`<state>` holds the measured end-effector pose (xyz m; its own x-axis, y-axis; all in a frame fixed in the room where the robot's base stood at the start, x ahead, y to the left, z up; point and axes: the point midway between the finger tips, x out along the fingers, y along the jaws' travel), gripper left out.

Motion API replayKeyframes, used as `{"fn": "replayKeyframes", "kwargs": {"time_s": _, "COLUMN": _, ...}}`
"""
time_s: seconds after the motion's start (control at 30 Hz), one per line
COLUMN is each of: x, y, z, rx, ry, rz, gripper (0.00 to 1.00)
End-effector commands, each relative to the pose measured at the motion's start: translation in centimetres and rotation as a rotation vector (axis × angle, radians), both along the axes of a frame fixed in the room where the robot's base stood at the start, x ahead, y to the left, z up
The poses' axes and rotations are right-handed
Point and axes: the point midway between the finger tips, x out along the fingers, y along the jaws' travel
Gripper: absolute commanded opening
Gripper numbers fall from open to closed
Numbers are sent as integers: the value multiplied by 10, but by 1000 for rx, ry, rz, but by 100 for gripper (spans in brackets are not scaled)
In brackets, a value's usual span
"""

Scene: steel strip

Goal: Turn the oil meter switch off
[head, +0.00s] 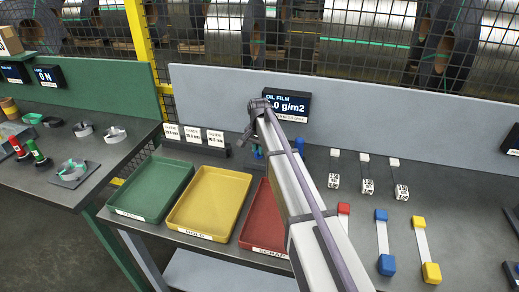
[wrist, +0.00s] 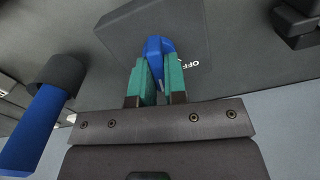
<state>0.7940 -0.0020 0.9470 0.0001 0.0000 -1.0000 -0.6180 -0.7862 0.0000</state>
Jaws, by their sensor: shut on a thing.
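In the wrist view, the blue switch lever (wrist: 154,46) stands on a dark square base (wrist: 116,30). My gripper (wrist: 160,72) has its two teal fingers closed on the lever, one on each side. White lettering, partly hidden, shows beside the right finger. In the head view, my arm hides most of the switch and my gripper (head: 257,152). The oil film display (head: 288,105) stands behind the arm, its reading partly covered.
Green (head: 152,188), yellow (head: 210,203) and red (head: 262,222) trays sit left of my arm. Blocks and colored-ended strips lie right. A grey panel (head: 400,120) closes the back.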

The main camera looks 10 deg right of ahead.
Motion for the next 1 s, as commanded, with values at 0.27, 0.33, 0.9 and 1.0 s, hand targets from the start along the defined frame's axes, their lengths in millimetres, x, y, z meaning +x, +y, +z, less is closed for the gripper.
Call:
{"fn": "replayKeyframes", "kwargs": {"time_s": 0.27, "x": 0, "y": 1, "z": 0, "rx": 0, "ry": 0, "rz": 260, "gripper": 0}}
{"fn": "replayKeyframes", "kwargs": {"time_s": 0.33, "x": 1, "y": 1, "z": 0, "rx": 0, "ry": 0, "rz": 326, "gripper": 0}}
{"fn": "replayKeyframes", "kwargs": {"time_s": 0.9, "x": 1, "y": 4, "z": 0, "rx": 0, "ry": 0, "rz": 792, "gripper": 0}}
{"fn": "replayKeyframes", "kwargs": {"time_s": 1.0, "x": 1, "y": 4, "z": 0, "rx": 0, "ry": 0, "rz": 840, "gripper": 0}}
